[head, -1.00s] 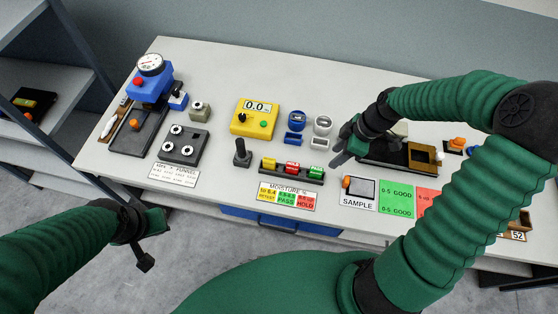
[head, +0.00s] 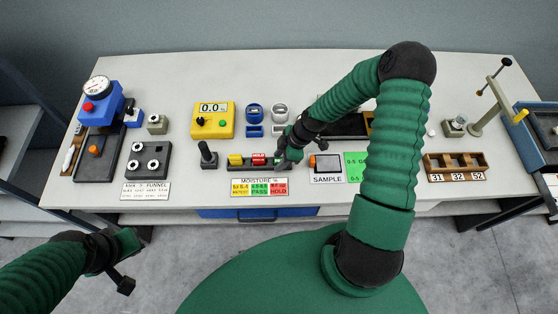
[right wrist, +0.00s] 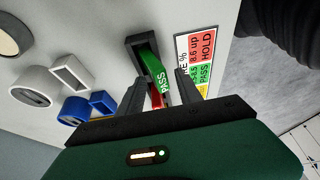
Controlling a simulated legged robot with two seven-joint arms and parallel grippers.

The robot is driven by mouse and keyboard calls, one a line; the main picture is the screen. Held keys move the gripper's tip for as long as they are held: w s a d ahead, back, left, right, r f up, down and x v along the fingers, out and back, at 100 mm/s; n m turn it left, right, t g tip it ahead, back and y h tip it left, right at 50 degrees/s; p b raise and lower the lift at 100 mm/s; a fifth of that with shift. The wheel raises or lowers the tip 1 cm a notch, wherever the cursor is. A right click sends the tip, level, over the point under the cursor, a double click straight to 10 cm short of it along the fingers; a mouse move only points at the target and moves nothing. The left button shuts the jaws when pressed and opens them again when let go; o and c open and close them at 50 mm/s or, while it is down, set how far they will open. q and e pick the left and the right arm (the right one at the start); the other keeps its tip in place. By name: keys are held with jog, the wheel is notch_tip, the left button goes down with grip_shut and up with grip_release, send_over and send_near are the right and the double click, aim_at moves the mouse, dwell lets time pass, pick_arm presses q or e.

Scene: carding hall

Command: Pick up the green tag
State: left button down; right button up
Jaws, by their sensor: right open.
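The green tag (right wrist: 151,68), marked PASS, stands in the right end of a dark rack on the bench. In the head view the green tag (head: 279,158) is mostly hidden by my right gripper (head: 286,160). In the right wrist view my right gripper (right wrist: 162,84) is open, with one finger on each side of the tags' row and the green tag ahead between them. A red tag (head: 258,159) and a yellow tag (head: 235,160) stand left of it in the rack. My left gripper (head: 128,264) is open and empty, off the bench's front left.
A moisture card (head: 259,187) lies in front of the rack. A black stick (head: 207,155) stands left of it, the SAMPLE block (head: 327,166) right. Blue (head: 255,113) and white (head: 280,112) round items sit behind. The bench (head: 170,75) is clear at the back.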

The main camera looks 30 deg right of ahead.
jog(key=shift+w+d+f, duration=0.85)
jog(key=shift+d+f, duration=0.25)
jog(key=shift+f, duration=0.05)
jog(key=shift+o, duration=0.2)
jog(key=shift+d, duration=0.2)
jog(key=shift+s+r, duration=0.1)
jog(key=shift+s, duration=0.05)
jog(key=shift+c, duration=1.1)
jog(key=shift+s+a+r, duration=0.1)
jog(key=shift+a+r, duration=0.05)
jog(key=shift+a, duration=0.05)
jog(key=shift+c, duration=1.3)
jog(key=shift+a+r, duration=0.1)
jog(key=shift+a, duration=0.15)
jog(key=shift+c, duration=1.1)
jog(key=shift+a, duration=0.3)
grip_shut()
jog(key=shift+d, duration=0.4)
pick_arm(q)
jog(key=shift+w+d, duration=0.3)
jog(key=shift+d, duration=0.3)
jog(key=shift+w+d, duration=0.25)
jog(key=shift+d, duration=0.35)
